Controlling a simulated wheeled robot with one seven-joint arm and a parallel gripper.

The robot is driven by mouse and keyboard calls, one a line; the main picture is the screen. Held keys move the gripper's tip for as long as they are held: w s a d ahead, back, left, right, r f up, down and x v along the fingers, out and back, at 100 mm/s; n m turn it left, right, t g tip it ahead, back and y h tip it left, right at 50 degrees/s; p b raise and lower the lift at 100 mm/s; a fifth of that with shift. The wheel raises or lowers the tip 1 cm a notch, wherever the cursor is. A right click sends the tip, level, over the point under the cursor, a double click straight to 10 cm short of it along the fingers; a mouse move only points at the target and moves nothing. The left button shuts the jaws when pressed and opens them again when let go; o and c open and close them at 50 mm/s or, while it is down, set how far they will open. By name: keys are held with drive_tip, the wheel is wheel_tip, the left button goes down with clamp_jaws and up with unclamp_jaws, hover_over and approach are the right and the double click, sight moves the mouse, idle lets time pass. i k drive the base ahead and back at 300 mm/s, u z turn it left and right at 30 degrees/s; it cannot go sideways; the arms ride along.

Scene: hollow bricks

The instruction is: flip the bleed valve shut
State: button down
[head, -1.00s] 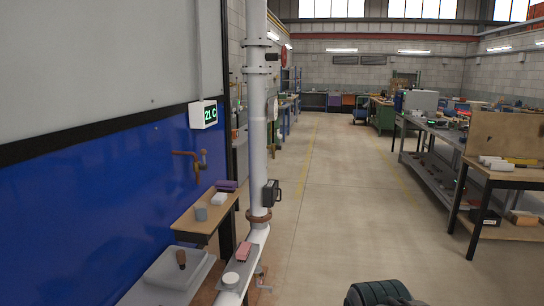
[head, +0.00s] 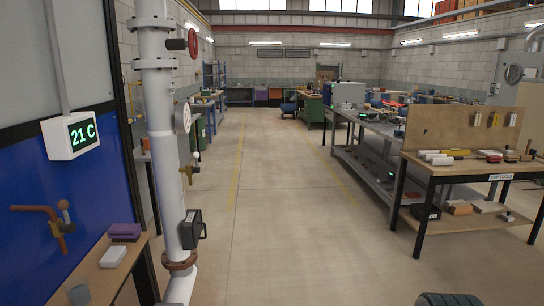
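Two small lever valves show in the head view, and I cannot tell which is the bleed valve. One is a brass valve (head: 190,170) on the right side of the white vertical pipe (head: 163,140), with a pale knob on an upright lever. The other is a copper-coloured valve (head: 62,226) on a short pipe stub at the blue panel, its lever also pointing up with a round knob. My gripper is not in view; only a dark ribbed part, apparently of my arm, shows at the bottom right edge.
The pipe also carries a red handwheel (head: 192,44), a round gauge (head: 183,118) and a black box (head: 191,229). A thermometer display (head: 73,135) reads 21 C. A wooden shelf (head: 101,275) stands at lower left, a tool bench (head: 470,168) at right. The middle floor is clear.

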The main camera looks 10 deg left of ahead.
sight(196, 169)
drive_tip(key=z, duration=0.25)
drive_tip(key=i, duration=1.65)
drive_tip(key=u, duration=0.5)
drive_tip(key=i, duration=1.25)
drive_tip(key=u, duration=1.5)
drive_tip(key=i, duration=0.7)
drive_tip(key=u, duration=0.55)
